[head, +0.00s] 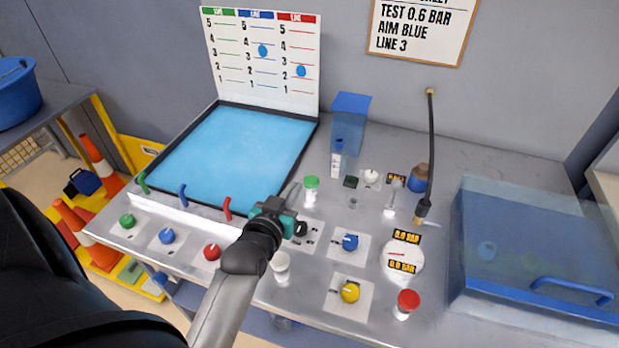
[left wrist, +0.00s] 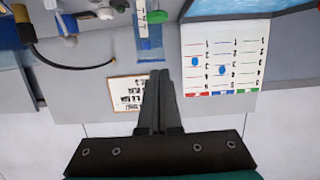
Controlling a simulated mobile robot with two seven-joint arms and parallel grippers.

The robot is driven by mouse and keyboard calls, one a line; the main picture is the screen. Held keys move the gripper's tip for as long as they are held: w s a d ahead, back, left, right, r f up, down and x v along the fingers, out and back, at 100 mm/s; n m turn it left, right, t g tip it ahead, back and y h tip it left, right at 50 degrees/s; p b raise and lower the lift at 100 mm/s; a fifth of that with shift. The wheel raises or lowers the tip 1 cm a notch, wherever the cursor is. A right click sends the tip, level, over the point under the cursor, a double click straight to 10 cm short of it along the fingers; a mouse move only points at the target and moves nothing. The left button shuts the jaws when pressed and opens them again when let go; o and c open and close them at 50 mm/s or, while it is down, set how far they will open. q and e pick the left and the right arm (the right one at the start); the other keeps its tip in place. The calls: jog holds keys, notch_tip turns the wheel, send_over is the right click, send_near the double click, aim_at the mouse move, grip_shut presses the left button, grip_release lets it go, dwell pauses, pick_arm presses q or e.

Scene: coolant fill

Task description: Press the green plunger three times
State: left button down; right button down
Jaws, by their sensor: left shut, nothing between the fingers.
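The green plunger (head: 312,183) is a white cylinder with a green cap, standing upright on the bench right of the blue tray. A green cap also shows near the top of the left wrist view (left wrist: 156,17), beyond my fingertips. My left gripper (head: 295,188) is shut and empty, just left of the green plunger in the head view. I cannot tell the exact gap, but no contact is clear. In the left wrist view its closed fingers (left wrist: 158,75) point toward the wall side. My right gripper is not in view.
A red-capped cylinder (head: 407,299) stands at the front right. A blue knob (head: 350,242), a yellow knob (head: 350,292) and a round gauge (head: 403,258) are nearby. A white cup (head: 281,262) stands beside my forearm. A clear blue box (head: 530,250) fills the right end.

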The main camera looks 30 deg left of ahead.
pick_arm(q)
jog(key=b, duration=0.1)
send_over(311, 182)
jog(key=s, duration=0.2)
notch_tip(311, 182, down, 2)
jog(key=f, duration=0.1)
jog(key=shift+w+d+f+b, duration=0.15)
jog(key=shift+f+b, duration=0.45)
jog(key=shift+f, duration=1.15)
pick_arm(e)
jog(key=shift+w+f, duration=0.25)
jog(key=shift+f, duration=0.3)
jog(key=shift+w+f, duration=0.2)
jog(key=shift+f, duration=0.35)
